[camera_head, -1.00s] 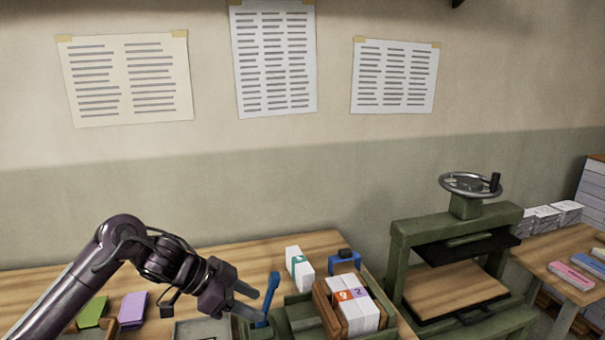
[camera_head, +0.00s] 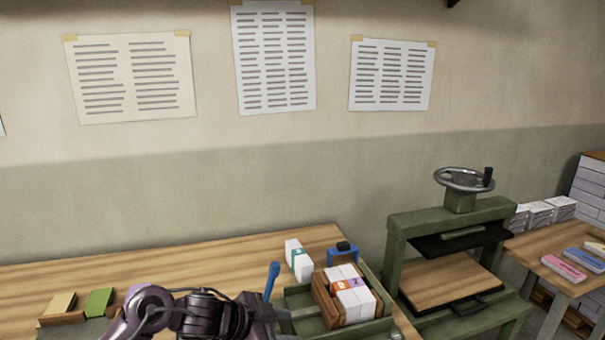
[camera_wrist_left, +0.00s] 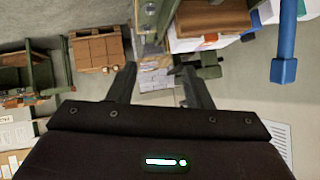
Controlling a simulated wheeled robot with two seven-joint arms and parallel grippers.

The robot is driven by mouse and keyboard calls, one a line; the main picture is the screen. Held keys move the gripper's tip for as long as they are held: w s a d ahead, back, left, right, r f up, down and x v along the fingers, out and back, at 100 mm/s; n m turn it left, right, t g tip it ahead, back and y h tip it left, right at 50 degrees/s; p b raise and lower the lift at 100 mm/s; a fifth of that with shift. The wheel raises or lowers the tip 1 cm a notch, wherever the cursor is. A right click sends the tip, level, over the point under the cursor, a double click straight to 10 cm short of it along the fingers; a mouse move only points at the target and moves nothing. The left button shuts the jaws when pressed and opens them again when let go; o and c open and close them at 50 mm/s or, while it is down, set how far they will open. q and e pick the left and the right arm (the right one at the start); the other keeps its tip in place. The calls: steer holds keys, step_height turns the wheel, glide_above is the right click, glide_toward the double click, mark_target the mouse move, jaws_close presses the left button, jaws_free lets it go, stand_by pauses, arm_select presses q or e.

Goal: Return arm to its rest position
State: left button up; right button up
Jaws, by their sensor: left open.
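My left arm comes in low along the bottom edge of the head view. Its gripper (camera_head: 290,316) is just left of a wooden holder (camera_head: 324,300) of white stacks (camera_head: 355,303) with orange and purple labels; whether they touch I cannot tell. In the left wrist view the two fingers of the gripper (camera_wrist_left: 157,72) are spread apart with nothing between them. The floor and shelving show beyond them. A blue upright handle (camera_head: 271,281) stands behind the gripper and also shows at the right of the wrist view (camera_wrist_left: 286,45). My right gripper is not in view.
The wooden holder sits in a green tray (camera_head: 378,325). A white block with a teal label (camera_head: 298,262) and a blue object (camera_head: 343,252) stand behind it. A green press (camera_head: 400,262) with a handwheel (camera_head: 464,180) is to the right. The back left of the table (camera_head: 180,268) is clear.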

arm_select(q)
steer(key=s+a+f+n+g+y, duration=0.1)
steer(key=s+a+f+n+y, duration=0.3)
steer(key=s, duration=0.5)
steer(key=s+a+f+n+g+y, duration=0.1)
steer(key=s+a+f+n+y, duration=0.1)
steer(key=s+a+f+n, duration=0.45)
steer(key=s+a+f+n+y, duration=0.1)
steer(key=s+a+n+y, duration=0.3)
steer(key=s, duration=0.6)
step_height(320, 180, down, 30)
steer(key=s+a+m+g+h+b, duration=0.1)
steer(key=m+g+b, duration=0.1)
steer(key=b, duration=0.1)
steer(key=s+a+f, duration=0.2)
steer(key=s+f, duration=0.8)
steer(key=f, duration=0.1)
steer(key=s+a+f+b, duration=0.1)
steer(key=s+f, duration=0.9)
steer(key=f, duration=0.1)
steer(key=shift+s+a+g+b, duration=0.2)
steer(key=shift+a+g+b, duration=0.1)
steer(key=shift+a+g, duration=0.1)
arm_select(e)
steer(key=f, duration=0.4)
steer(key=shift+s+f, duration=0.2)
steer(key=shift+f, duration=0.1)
